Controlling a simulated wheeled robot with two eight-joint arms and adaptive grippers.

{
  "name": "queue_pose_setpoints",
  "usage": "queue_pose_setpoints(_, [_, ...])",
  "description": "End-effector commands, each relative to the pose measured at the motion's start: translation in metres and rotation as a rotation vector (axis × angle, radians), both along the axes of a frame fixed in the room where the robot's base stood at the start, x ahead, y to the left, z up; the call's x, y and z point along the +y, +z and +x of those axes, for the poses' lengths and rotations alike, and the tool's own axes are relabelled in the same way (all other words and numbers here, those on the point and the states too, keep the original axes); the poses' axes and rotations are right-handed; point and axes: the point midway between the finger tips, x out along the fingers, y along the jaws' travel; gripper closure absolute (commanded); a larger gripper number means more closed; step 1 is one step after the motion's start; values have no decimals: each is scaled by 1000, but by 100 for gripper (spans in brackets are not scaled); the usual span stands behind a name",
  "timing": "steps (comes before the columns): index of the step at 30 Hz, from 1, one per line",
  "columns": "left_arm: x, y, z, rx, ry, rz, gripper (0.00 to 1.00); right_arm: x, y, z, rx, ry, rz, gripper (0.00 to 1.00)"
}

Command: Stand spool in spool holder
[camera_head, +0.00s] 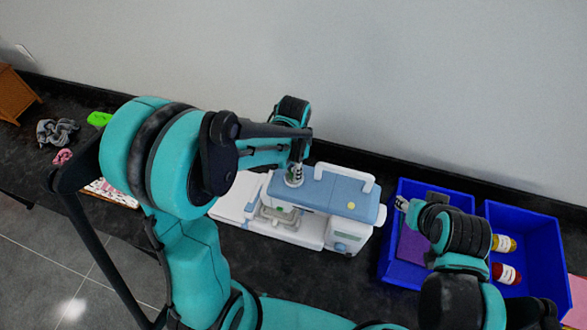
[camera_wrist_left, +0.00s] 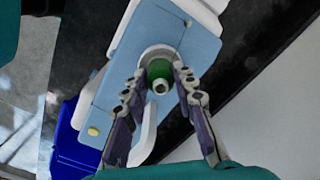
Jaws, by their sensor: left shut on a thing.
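The white and blue sewing machine (camera_head: 340,190) stands on the dark table; its light blue top also fills much of the left wrist view (camera_wrist_left: 120,75). My left gripper (camera_head: 296,170) is over the left part of that top. In the left wrist view its fingers (camera_wrist_left: 159,73) are on both sides of a small green spool (camera_wrist_left: 159,70), shut on it. The spool's end with its hole faces the camera. A pale round spool holder (camera_wrist_left: 155,51) shows around and behind the spool. I cannot tell whether the spool touches it. My right gripper (camera_head: 402,203) is over a blue bin, its fingers small and partly hidden.
Two blue bins (camera_head: 527,215) stand right of the machine, with a purple item (camera_head: 412,245), a yellow-capped bottle (camera_head: 503,244) and a red bottle (camera_head: 506,273). Grey cloth (camera_head: 56,131) and a green item (camera_head: 99,119) lie at the far left. The wall is close behind.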

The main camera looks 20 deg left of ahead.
Motion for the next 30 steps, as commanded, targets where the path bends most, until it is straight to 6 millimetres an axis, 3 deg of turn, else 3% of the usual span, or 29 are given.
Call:
queue_pose_setpoints(2, [0,-4,0,0,0,0,95,0,-4,0,0,0,0,60])
queue_pose_setpoints(3, [0,-4,0,0,0,0,68,0,-4,0,0,0,0,60])
queue_pose_setpoints(5, [0,-3,0,0,0,0,53,0,-3,0,0,0,0,60])
queue_pose_setpoints(14, [0,-2,0,0,0,0,53,0,-2,0,0,0,0,60])
queue_pose_setpoints(19, [0,10,0,0,0,0,53,0,7,0,0,0,0,60])
queue_pose_setpoints(30, [0,90,0,0,0,0,53,0,10,0,0,0,0,60])
